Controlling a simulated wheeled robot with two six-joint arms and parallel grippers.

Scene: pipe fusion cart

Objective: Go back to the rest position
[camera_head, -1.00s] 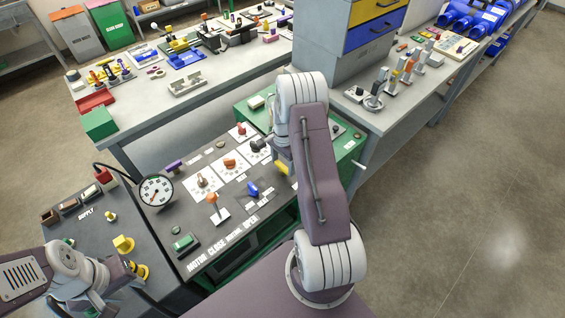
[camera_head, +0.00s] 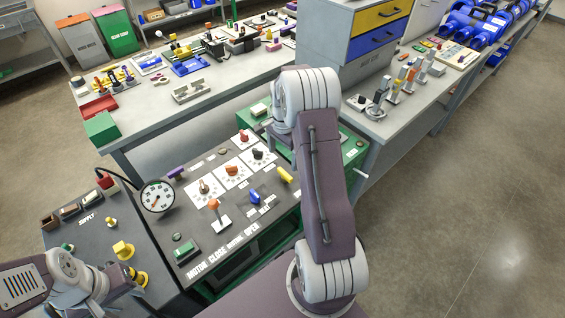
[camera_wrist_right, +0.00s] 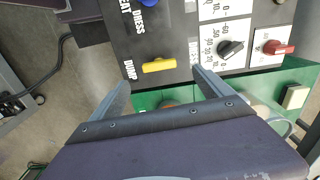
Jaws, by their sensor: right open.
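The panel (camera_head: 183,213) has several dials and coloured handles. A yellow handle (camera_head: 285,174) lies near its right edge; it also shows in the right wrist view (camera_wrist_right: 166,64), just beyond the fingers and apart from them. My left gripper (camera_head: 122,277) is at the lower left, close to yellow knobs (camera_head: 123,250) on the supply panel; its jaw opening is unclear.
A pressure gauge (camera_head: 157,196) stands between the supply panel (camera_head: 85,226) and the control panel. A grey workbench (camera_head: 150,115) with tools runs behind. A drawer cabinet (camera_head: 345,45) stands at the back right. Open floor (camera_head: 460,200) lies to the right.

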